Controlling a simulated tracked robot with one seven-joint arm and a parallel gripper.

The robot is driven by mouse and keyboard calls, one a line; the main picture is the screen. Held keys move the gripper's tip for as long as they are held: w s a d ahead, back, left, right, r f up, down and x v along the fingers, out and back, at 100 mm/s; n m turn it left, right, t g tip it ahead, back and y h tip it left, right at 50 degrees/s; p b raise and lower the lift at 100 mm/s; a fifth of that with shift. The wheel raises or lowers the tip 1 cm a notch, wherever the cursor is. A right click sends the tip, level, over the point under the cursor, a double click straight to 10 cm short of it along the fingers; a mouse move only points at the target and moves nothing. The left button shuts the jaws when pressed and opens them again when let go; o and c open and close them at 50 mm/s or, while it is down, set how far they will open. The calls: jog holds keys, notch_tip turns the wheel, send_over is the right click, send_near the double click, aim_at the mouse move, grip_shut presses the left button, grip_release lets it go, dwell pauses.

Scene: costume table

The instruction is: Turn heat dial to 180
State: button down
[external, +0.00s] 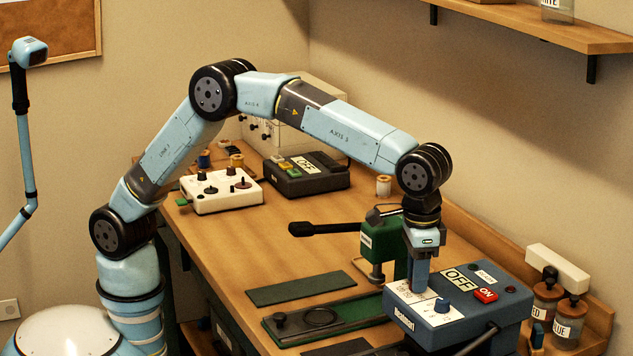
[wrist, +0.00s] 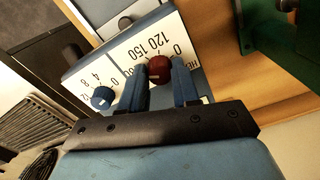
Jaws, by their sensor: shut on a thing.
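The heat dial (wrist: 160,66) is a dark red round knob with a small white mark, on the white panel (wrist: 112,68) of the blue press. My gripper (wrist: 158,78) has one finger on each side of it and is shut on it. Printed numbers 0, 120 and 150 show around the knob. The 180 mark cannot be made out; the left finger covers part of the scale. In the external view my gripper (external: 420,284) points down onto the panel of the blue press (external: 455,325), and the heat dial is hidden there.
A blue knob (external: 441,305) with a small-number scale stands beside the heat dial; it also shows in the wrist view (wrist: 102,97). An OFF sign (external: 460,278) and red ON button (external: 485,295) are on the press. A green hand press (external: 378,245) stands close behind.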

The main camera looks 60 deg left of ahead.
jog(key=shift+r+n, duration=0.1)
jog(key=shift+n, duration=0.7)
jog(key=shift+w, duration=0.1)
jog(key=c, duration=0.8)
grip_release()
notch_tip(320, 180, up, 14)
jog(key=shift+f, duration=0.25)
